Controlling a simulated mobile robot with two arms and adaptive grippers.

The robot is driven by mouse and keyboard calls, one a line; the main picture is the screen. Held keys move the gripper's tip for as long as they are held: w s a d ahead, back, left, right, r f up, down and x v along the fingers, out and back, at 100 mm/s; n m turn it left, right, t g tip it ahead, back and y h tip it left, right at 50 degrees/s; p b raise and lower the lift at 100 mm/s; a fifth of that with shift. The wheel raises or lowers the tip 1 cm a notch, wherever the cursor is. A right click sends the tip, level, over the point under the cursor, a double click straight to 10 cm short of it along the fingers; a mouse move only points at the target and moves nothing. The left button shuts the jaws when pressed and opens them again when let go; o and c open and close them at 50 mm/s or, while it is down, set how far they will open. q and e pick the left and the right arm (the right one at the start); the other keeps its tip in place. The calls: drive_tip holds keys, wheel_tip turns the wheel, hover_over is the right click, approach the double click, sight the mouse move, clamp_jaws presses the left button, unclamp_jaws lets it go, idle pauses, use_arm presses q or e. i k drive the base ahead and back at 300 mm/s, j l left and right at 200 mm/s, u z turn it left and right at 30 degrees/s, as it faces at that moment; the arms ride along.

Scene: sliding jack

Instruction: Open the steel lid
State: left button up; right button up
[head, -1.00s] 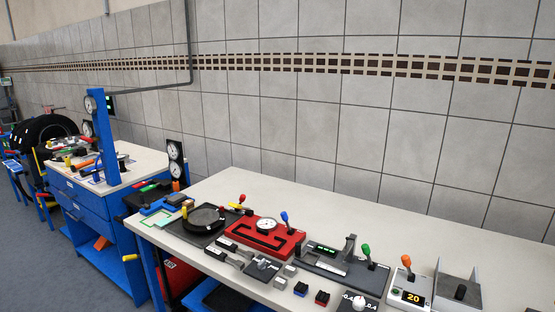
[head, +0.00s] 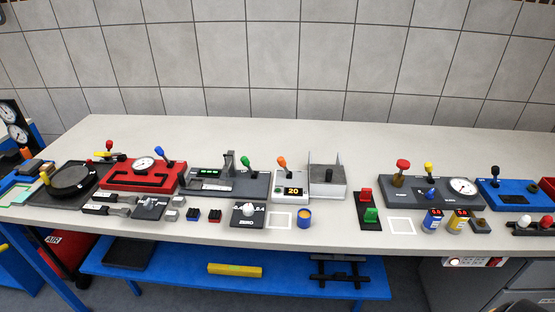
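A grey metal box (head: 318,191) stands on the workbench near the middle of the head view. Its top looks like a flat steel lid (head: 318,174) with a black knob (head: 328,175) on it. I cannot tell for certain that this is the steel lid, or whether it is open or shut.
The workbench (head: 280,137) is clear along the back. Left of the box are a display unit reading 20 (head: 292,191), a dark fixture (head: 230,184) and a red gauge station (head: 142,178). Red and green switches (head: 369,206) and a gauge panel (head: 430,191) stand right.

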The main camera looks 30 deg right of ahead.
sight(319, 173)
drive_tip(key=z, duration=1.25)
drive_tip(key=i+j+u, duration=0.1)
drive_tip(key=u, duration=0.25)
drive_tip(key=i+j+u, duration=0.15)
drive_tip(key=u, duration=0.15)
drive_tip(key=i+j, duration=0.05)
drive_tip(key=j, duration=0.05)
